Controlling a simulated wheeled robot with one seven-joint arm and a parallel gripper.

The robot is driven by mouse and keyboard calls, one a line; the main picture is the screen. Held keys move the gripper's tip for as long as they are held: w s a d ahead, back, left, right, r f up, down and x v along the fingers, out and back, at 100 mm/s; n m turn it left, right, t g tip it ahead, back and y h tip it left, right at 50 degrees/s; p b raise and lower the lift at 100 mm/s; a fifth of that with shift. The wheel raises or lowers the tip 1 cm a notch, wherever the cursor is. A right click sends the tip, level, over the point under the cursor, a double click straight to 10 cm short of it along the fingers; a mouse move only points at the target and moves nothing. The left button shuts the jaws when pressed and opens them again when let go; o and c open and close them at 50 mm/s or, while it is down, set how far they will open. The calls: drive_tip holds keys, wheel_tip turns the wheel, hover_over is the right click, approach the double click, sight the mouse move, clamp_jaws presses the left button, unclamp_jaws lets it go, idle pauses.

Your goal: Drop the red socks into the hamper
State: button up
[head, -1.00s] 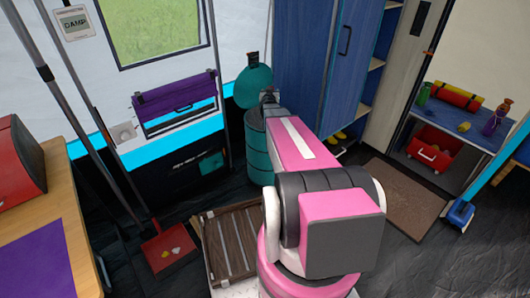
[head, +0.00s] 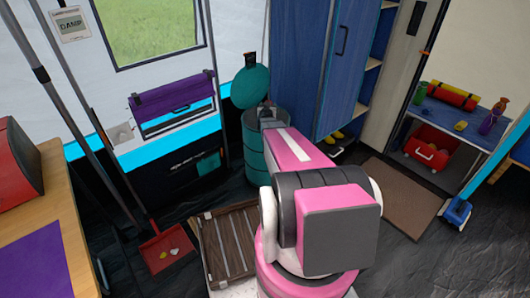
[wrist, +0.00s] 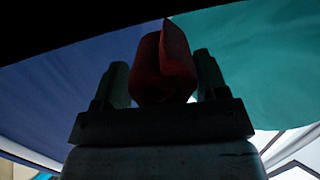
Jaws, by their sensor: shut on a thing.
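The hamper (head: 254,157) is a teal, barrel-shaped container in the middle of the head view, with its round teal lid (head: 250,86) raised. My gripper (head: 267,113) is at the hamper's mouth in the head view, and my arm hides part of the rim and body. In the wrist view my gripper (wrist: 165,85) is shut on the red socks (wrist: 160,75), a dark red rolled bundle between the two fingers. The socks cannot be made out in the head view. How far the fingers reach into the hamper cannot be told.
A blue cupboard (head: 305,70) stands close behind and right of the hamper. A slatted wooden crate (head: 229,245) and a red dustpan (head: 167,250) lie on the floor at front left. A wooden table (head: 40,215) is at the left. A brown mat (head: 397,196) lies right.

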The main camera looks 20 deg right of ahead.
drive_tip(key=o, duration=1)
drive_tip(key=shift+r, duration=0.1)
drive_tip(key=shift+r, duration=0.35)
drive_tip(key=r, duration=0.2)
drive_tip(key=a+r, duration=0.1)
drive_tip(key=shift+s+r, duration=0.25)
drive_tip(key=shift+r, duration=0.15)
drive_tip(key=s+a+r, duration=0.2)
drive_tip(key=a+r, duration=0.4)
drive_tip(key=a, duration=0.4)
drive_tip(key=shift+s+a+r, duration=0.15)
drive_tip(key=shift+s, duration=0.15)
drive_tip(key=shift+a, duration=0.1)
